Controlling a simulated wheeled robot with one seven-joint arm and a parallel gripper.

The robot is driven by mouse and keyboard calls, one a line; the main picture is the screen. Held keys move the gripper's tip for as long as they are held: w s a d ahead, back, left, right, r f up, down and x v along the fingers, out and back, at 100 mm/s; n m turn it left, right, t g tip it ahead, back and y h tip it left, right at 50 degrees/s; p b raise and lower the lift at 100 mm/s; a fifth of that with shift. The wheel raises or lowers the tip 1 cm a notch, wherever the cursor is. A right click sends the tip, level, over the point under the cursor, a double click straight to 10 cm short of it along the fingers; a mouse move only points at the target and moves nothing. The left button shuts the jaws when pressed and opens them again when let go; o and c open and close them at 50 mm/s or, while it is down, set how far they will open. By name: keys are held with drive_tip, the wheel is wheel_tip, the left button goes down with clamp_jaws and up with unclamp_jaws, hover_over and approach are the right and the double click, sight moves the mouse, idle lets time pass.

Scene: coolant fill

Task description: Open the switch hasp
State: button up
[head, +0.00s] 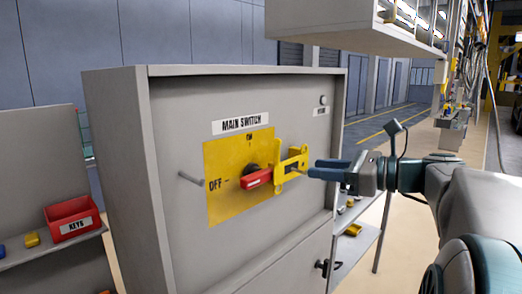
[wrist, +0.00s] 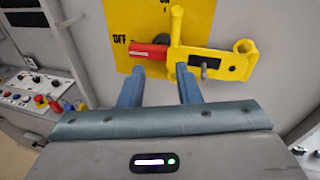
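The yellow switch hasp (head: 291,168) stands out from the panel at the right of the red switch handle (head: 257,179). The handle points left, toward OFF. In the wrist view the hasp (wrist: 213,60) runs across the upper right, with a dark pin through its slot and a hollow post at its right end. The red handle (wrist: 150,50) lies at its left. My gripper (head: 315,169) is just right of the hasp in the head view. In the wrist view its fingers (wrist: 160,72) are apart with nothing between them. Whether a fingertip touches the hasp is unclear.
The grey cabinet (head: 180,240) carries the yellow switch plate (head: 225,153) and a thin peg (head: 191,181) at its left. A red KEYS bin (head: 72,218) sits on a shelf at far left. A raised shelf unit (head: 345,22) hangs above right. Open floor shows beyond.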

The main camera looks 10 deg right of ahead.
sight(277, 164)
drive_tip(key=shift+m+t+y, duration=0.3)
drive_tip(key=shift+m+t, duration=0.4)
drive_tip(key=w+a+r+p, duration=0.1)
drive_tip(key=w+a, duration=0.1)
drive_tip(key=w, duration=0.1)
drive_tip(key=w+a+p, duration=0.1)
drive_tip(key=w+a, duration=0.2)
drive_tip(key=w+a+r+p, duration=0.1)
drive_tip(key=w+a, duration=0.1)
drive_tip(key=w, duration=0.1)
drive_tip(key=shift+w+a+r, duration=0.3)
drive_tip(key=shift+w+a, duration=0.05)
drive_tip(key=shift+w, duration=0.05)
clamp_jaws()
